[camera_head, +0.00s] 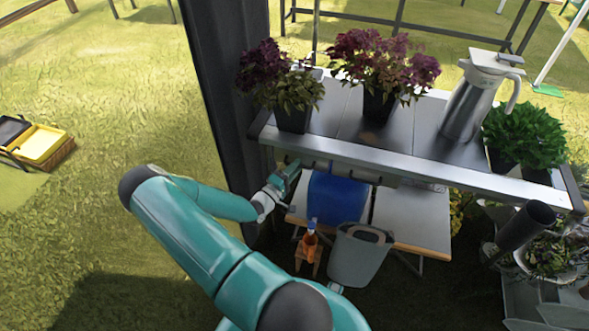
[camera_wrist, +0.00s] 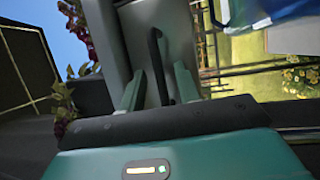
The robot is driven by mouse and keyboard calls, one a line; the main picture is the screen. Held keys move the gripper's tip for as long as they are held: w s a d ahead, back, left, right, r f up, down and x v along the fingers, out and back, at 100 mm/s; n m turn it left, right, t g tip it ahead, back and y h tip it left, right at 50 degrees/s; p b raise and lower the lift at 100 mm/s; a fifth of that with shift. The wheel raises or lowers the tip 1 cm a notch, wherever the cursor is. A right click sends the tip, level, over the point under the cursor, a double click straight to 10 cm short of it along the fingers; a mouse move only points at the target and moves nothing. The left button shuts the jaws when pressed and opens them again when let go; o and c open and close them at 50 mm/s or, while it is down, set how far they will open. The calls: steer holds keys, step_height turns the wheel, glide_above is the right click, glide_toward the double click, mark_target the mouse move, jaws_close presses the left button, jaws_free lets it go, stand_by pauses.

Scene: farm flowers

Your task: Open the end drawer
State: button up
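My gripper (camera_wrist: 159,76) is open in the wrist view, with one teal finger on each side of a dark bar handle (camera_wrist: 155,45). A gap shows between the handle and each finger. The handle is on a grey panel (camera_wrist: 180,28), which looks like the drawer front; I see no opening along its edges. In the head view my gripper (camera_head: 289,172) is just under the near left end of the metal-topped table (camera_head: 360,152).
A dark post (camera_head: 228,80) stands left of the table. Potted plants (camera_head: 382,105) and a steel jug (camera_head: 470,100) stand on top. Below are a blue container (camera_head: 335,197), a grey bucket (camera_head: 358,262) and an orange bottle (camera_head: 310,240). Grass at left is mostly open.

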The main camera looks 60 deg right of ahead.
jaws_close()
steer(key=shift+a, duration=0.1)
steer(key=s+a, duration=0.3)
steer(key=a, duration=1.8)
steer(key=shift+s+a, duration=0.15)
jaws_free()
